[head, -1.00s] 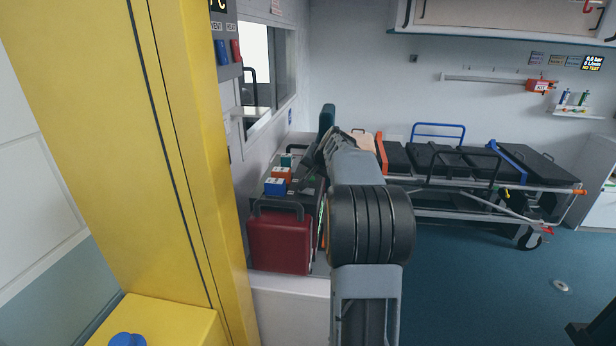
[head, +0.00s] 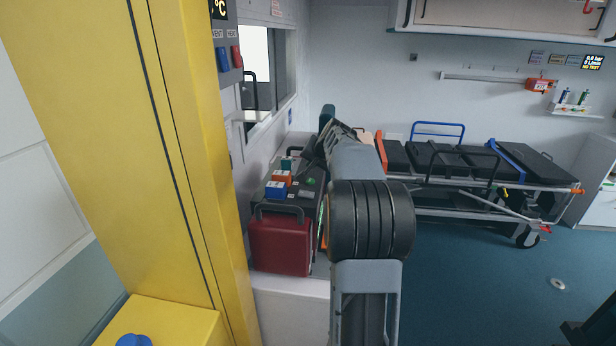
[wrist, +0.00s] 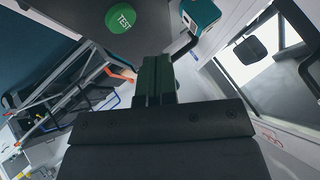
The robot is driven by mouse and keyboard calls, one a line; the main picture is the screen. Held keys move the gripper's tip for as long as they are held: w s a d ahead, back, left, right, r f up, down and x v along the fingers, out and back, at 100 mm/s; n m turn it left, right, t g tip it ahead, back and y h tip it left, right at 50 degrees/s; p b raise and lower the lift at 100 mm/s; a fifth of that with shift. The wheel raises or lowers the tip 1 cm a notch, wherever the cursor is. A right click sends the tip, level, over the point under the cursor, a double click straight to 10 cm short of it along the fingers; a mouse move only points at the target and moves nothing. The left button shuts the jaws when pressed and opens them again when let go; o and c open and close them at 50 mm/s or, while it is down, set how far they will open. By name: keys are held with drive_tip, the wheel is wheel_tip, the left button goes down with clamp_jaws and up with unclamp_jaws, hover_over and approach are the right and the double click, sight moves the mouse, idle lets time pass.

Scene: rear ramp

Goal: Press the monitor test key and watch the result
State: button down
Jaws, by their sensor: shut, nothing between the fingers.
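The dark monitor (head: 306,201) stands on a white counter behind a red case. Its round green test key (head: 310,181) shows on its top face, and part of a lit green edge shows beside my arm. In the wrist view the green key (wrist: 120,18), marked TEST, is near the top edge, up and left of my fingers. My gripper (wrist: 156,62) is shut and empty, and appears apart from the key. In the head view my arm hides part of the monitor. The monitor's result is not readable.
The red case (head: 280,242) stands in front of the monitor. Blue and orange boxes (head: 276,188) sit by its top left. A yellow post (head: 180,130) is close on the left. A stretcher (head: 470,165) stands right. A wall display (head: 593,62) includes "NO TEST".

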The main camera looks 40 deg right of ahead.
drive_tip(key=shift+r+p, duration=0.8)
drive_tip(key=shift+r, duration=0.6)
drive_tip(key=s+a+n, duration=0.1)
drive_tip(key=a, duration=0.2)
drive_tip(key=s+a, duration=0.1)
drive_tip(key=a, duration=0.2)
drive_tip(key=s+a+n+g+y, duration=0.1)
drive_tip(key=a, duration=0.3)
drive_tip(key=shift+s+f+n, duration=0.2)
drive_tip(key=shift+f+n, duration=0.1)
drive_tip(key=shift+f, duration=0.1)
drive_tip(key=s+a+f+n+g, duration=0.2)
drive_tip(key=s+a+f+n, duration=0.2)
drive_tip(key=s+a, duration=0.4)
drive_tip(key=s+a+f+n+g, duration=0.2)
drive_tip(key=s+a+f+n, duration=0.2)
drive_tip(key=s+a, duration=0.5)
drive_tip(key=s+f, duration=0.2)
drive_tip(key=s, duration=0.2)
drive_tip(key=shift+s+a, duration=0.2)
drive_tip(key=shift+s, duration=0.05)
drive_tip(key=shift+a, duration=0.1)
